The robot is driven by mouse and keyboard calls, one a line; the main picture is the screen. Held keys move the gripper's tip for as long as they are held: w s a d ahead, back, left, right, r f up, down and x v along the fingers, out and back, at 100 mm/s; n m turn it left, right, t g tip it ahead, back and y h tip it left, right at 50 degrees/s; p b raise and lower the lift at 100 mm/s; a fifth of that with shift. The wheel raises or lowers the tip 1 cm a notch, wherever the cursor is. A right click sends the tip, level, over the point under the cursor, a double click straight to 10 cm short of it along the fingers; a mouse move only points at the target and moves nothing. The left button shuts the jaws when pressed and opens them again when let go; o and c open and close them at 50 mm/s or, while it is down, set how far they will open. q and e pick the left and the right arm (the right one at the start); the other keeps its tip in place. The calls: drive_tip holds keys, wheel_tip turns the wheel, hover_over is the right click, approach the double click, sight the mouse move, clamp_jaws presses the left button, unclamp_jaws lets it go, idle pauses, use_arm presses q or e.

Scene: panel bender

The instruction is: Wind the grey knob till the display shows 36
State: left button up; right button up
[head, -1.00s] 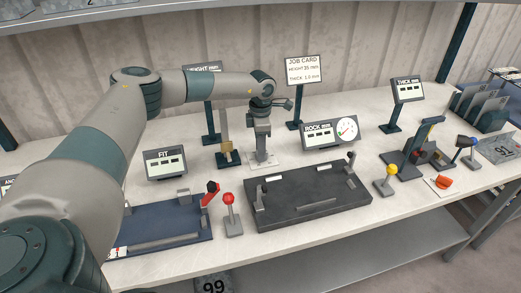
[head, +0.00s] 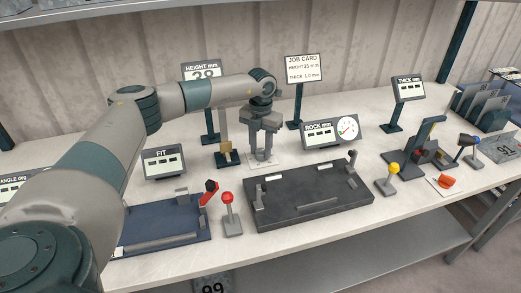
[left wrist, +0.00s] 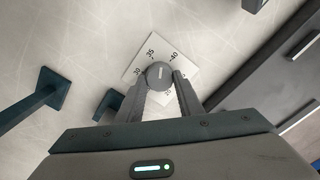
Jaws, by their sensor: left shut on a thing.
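My left gripper (left wrist: 160,80) is shut on the knob, one finger on each side. In the head view the left gripper (head: 262,157) points down over the plate (head: 272,162), hiding the knob. The height display (head: 203,72) stands behind my arm; its digits look like 28, their lower part covered by the arm. My right gripper is not in view.
A black rock fixture (head: 310,212) lies in front of the dial, and a blue fit fixture (head: 165,235) at left. A job card (head: 304,70) and rock display (head: 331,134) stand nearby.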

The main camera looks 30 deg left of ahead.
use_arm(q)
drive_tip(key=shift+w+r+n, duration=0.1)
drive_tip(key=shift+n, duration=1.5)
drive_tip(key=o, duration=1.1)
drive_tip(key=shift+c, duration=0.2)
